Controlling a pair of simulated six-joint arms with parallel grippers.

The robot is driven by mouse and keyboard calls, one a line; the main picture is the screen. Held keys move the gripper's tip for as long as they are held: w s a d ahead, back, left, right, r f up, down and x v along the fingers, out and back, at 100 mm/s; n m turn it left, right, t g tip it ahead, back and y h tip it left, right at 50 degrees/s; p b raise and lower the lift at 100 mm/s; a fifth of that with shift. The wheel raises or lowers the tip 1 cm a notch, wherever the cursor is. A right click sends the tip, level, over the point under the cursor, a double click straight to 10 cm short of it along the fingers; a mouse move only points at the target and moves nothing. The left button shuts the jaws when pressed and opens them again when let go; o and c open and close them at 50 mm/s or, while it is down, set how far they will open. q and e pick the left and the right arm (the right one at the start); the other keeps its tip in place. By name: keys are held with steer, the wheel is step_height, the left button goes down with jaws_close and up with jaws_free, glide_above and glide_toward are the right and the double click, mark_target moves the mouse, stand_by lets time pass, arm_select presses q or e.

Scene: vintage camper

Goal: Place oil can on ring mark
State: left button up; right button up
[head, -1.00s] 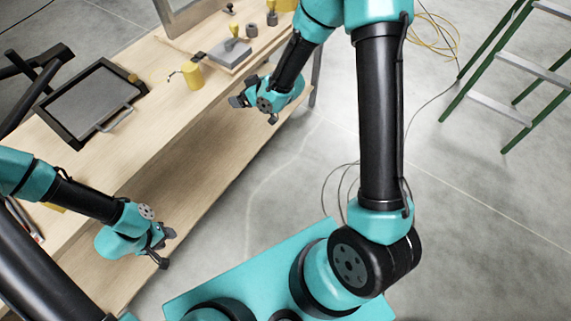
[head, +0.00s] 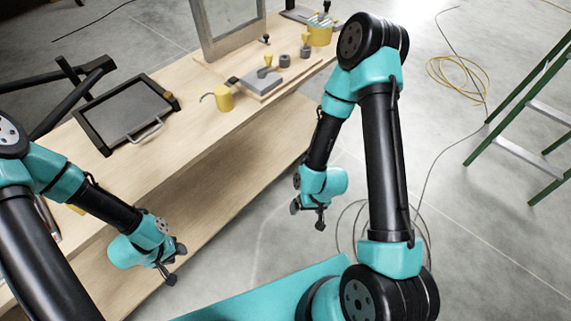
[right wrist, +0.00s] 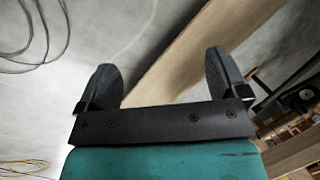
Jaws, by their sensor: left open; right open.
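The oil can (head: 223,98) is a small yellow can with a thin curved spout pointing left. It stands upright on the wooden workbench (head: 190,130), near its front edge. I cannot make out a ring mark on the bench. My right gripper (head: 308,219) is open and empty, hanging in front of the bench, to the right of and nearer than the can. In the right wrist view its two fingers (right wrist: 160,85) are spread with nothing between them. My left gripper (head: 177,263) is open and empty at the lower left, in front of the bench and well away from the can.
A black-framed tray (head: 126,110) with a handle lies left of the can. A grey block (head: 262,82) with a yellow-handled tool on it sits to the right, with small grey cylinders beyond. A yellow tub (head: 320,36) stands farther back. A green ladder (head: 530,120) stands at right.

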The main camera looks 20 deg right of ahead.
steer(key=shift+d, duration=0.1)
steer(key=m+t+y, duration=0.5)
steer(key=m+t, duration=0.5)
steer(key=m, duration=1.7)
glide_toward(230, 99)
steer(key=r+v, duration=0.1)
steer(key=v, duration=0.4)
steer(key=shift+f, duration=0.25)
steer(key=shift+a, duration=0.25)
steer(key=x, duration=1.1)
steer(key=shift+w+a+f, duration=0.1)
steer(key=shift+w+f, duration=0.2)
steer(key=shift+f, duration=0.1)
steer(key=shift+w, duration=0.15)
